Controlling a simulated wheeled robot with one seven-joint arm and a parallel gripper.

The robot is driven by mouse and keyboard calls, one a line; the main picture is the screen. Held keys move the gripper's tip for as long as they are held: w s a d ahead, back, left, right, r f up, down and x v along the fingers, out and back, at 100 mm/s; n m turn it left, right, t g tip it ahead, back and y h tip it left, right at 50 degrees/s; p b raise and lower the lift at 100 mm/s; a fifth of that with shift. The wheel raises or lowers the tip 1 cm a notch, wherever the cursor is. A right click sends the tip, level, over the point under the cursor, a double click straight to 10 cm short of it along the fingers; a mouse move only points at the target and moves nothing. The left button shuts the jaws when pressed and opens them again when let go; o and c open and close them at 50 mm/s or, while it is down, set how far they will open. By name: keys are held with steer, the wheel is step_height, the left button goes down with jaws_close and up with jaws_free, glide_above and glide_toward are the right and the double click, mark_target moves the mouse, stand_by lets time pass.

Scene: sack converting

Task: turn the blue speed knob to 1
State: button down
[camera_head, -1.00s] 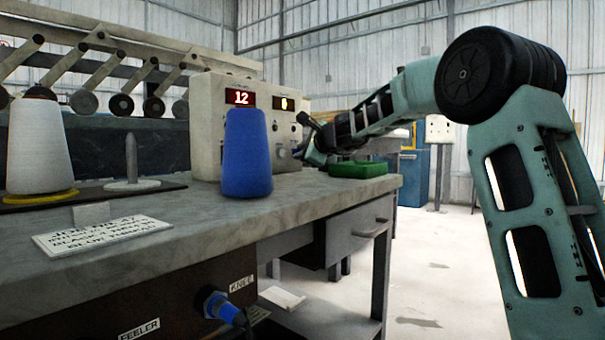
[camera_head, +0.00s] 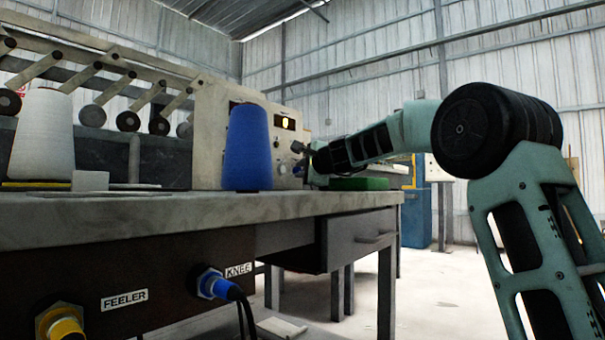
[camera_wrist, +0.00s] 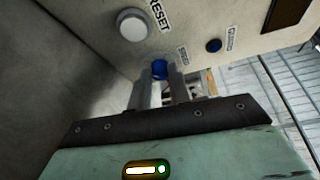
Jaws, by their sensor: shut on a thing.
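The control box (camera_head: 213,130) stands on the bench, with a lit display (camera_head: 284,122) whose digit is too blurred to read. My gripper (camera_head: 304,160) is at the front of the box. In the wrist view my gripper (camera_wrist: 160,76) is shut on a blue knob (camera_wrist: 160,67), with one finger on each side. Its small label is unreadable, and its pointer setting cannot be made out.
A pale round button (camera_wrist: 132,24) labelled RESET is close to the fingers. A blue cone (camera_head: 248,148) stands before the box and hides part of it. A green tray (camera_head: 358,184) lies beneath my wrist. A white cone (camera_head: 42,138) stands at left on the bench (camera_head: 150,207).

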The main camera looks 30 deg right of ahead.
steer(key=c, duration=1.3)
jaws_free()
steer(key=s, duration=0.5)
steer(key=s+r, duration=0.1)
steer(key=s, duration=0.5)
steer(key=s+b, duration=0.1)
steer(key=s, duration=0.5)
steer(key=shift+s+a+r, duration=0.15)
steer(key=shift+a+r, duration=0.2)
